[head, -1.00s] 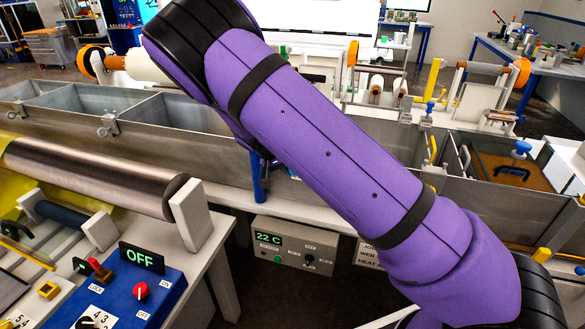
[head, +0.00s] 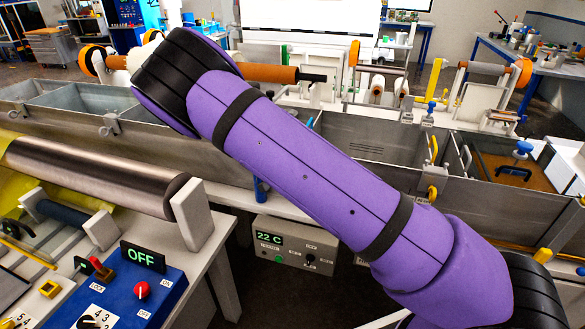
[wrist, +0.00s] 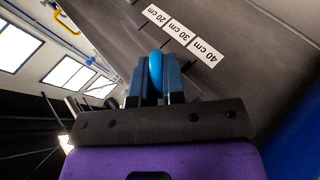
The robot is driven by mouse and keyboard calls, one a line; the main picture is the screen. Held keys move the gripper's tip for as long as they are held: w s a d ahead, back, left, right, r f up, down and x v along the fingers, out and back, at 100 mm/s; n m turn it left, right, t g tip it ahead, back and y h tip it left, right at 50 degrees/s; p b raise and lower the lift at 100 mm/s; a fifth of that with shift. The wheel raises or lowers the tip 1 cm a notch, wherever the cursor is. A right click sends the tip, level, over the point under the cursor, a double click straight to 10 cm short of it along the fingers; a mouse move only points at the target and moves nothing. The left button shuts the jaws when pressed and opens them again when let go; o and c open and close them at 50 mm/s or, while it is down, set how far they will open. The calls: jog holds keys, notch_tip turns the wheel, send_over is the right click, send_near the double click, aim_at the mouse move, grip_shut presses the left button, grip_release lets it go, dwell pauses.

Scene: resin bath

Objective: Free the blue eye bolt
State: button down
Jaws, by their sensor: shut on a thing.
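In the wrist view my gripper (wrist: 156,78) is shut on a rounded blue piece (wrist: 156,66), which looks like the ring of the blue eye bolt. The piece stands upright between the two dark fingers and its top shows above them. Its shank and whatever it is fixed to are hidden by the fingers. A grey metal wall with depth labels (wrist: 184,36) lies close beyond it. In the head view my purple arm hides the gripper and the bolt.
A long grey metal trough (head: 110,152) in several sections crosses the head view. A brown roller (head: 268,73) lies behind it. At the front left are a steel roller (head: 90,178) and a blue control box (head: 140,288) reading OFF. A 22 C controller (head: 296,246) hangs below the trough.

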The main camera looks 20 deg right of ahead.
jog(key=c, duration=1.2)
grip_release()
jog(key=v, duration=1)
jog(key=shift+a+r, duration=0.2)
jog(key=shift+a, duration=0.1)
